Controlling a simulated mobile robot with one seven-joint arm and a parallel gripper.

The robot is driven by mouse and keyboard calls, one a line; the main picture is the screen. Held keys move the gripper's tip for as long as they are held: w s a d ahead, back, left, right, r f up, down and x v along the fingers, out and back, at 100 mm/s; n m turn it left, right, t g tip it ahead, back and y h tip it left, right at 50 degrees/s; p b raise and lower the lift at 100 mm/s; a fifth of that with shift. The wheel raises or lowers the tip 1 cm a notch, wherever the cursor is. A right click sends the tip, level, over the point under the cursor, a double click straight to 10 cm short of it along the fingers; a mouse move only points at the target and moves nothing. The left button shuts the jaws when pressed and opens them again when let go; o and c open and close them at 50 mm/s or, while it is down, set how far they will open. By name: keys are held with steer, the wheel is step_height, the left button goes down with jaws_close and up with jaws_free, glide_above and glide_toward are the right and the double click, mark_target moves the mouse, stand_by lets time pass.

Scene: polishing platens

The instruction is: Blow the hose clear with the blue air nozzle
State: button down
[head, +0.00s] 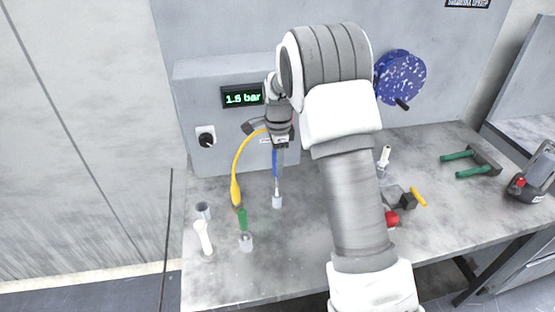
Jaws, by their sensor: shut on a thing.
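My gripper (279,153) is in front of the grey control box, pointing down. It is shut on the upper part of the blue air nozzle (275,165), which hangs upright below the fingers. The nozzle's pale lower end is at or just over a small grey cup (277,202); I cannot tell whether it is inside. The yellow hose (237,165) curves from near the box front down to a thicker yellow end (236,193) at the bench, left of the gripper. Part of the hose's upper end is hidden behind my gripper.
A green-handled tool (242,219) stands in a cup in front, beside a white tool (203,235) and an empty-looking cup (203,211). The box display (242,97) reads about 1.5 bar, above a black knob (206,138). A red knob (391,219) lies right of my arm.

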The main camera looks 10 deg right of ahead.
steer(key=shift+f+b, duration=2.3)
steer(key=shift+f, duration=1.5)
steer(key=shift+c, duration=1.4)
jaws_free()
